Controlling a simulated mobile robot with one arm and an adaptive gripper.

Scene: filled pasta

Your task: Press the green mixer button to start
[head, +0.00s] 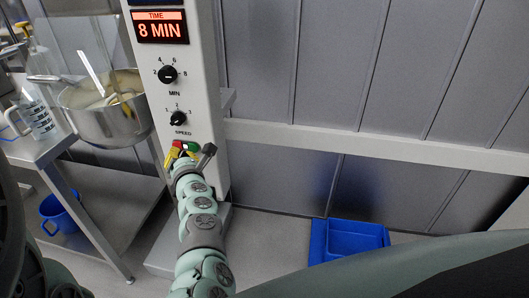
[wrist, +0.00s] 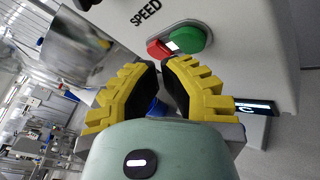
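The mixer's white control column (head: 205,60) carries a green button (head: 190,146) with a red button (head: 178,144) to its left, low on the front face below the speed knob. In the wrist view the round green button (wrist: 187,42) and the red button (wrist: 159,49) are just beyond my fingertips. My gripper (head: 180,157) has yellow ribbed fingers with black pads. In the wrist view its tips (wrist: 161,67) are close together, with nothing held between them. The tips are below the buttons in that picture and look apart from them. The green button is unobstructed there.
The column has a red display (head: 160,27) reading 8 MIN, a minutes knob (head: 168,74) and a speed knob (head: 178,118). A steel mixing bowl (head: 105,122) is at left.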

